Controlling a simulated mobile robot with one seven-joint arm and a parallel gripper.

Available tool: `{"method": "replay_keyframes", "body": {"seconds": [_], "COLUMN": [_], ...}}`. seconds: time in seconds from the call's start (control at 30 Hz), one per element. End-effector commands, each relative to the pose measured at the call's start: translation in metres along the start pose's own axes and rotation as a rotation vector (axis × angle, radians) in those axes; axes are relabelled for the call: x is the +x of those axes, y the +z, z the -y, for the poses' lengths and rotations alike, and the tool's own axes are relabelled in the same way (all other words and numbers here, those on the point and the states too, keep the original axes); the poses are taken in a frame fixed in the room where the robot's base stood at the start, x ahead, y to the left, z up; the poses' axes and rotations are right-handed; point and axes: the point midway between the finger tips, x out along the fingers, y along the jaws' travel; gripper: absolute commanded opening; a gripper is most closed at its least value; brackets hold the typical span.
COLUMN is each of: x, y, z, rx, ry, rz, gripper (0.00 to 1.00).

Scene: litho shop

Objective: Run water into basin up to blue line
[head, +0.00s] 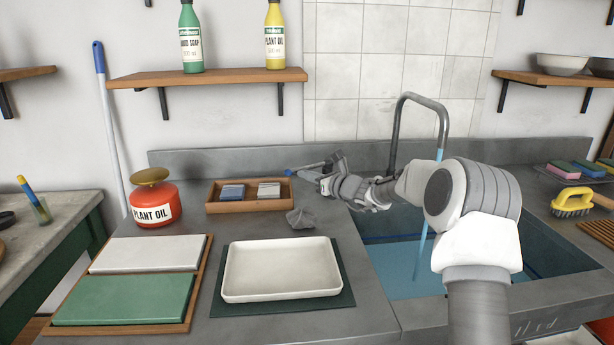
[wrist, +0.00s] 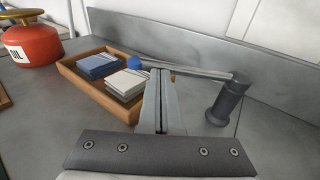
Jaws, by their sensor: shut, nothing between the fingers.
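The basin (head: 550,292) is the sink at the right, holding blue water (head: 405,285). The spout (head: 396,125) is a grey arched pipe, and a blue stream (head: 421,250) runs from it into the basin. A dark blue line (head: 533,264) runs along the basin wall; the water surface appears below it, partly hidden by my arm. The tap lever (wrist: 200,73) reaches left from a dark post (wrist: 226,105) to a blue knob (wrist: 134,62). My gripper (head: 309,176) is shut and empty beside the lever, its tips (wrist: 160,74) close to the knob; contact cannot be told.
A grey crumpled lump (head: 300,218) and a white dish (head: 282,270) are on the counter in front. A red plant oil can (head: 154,203) stands farther left.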

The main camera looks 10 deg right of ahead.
Motion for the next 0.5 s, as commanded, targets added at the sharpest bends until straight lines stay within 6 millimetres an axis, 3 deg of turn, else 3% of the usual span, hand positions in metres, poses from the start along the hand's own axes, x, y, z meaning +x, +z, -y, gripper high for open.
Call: {"method": "replay_keyframes", "body": {"seconds": [0.5], "x": [0.017], "y": [0.002], "z": [-0.005], "rx": [0.000], "ry": [0.000], "rz": [0.000], "gripper": [0.00]}}
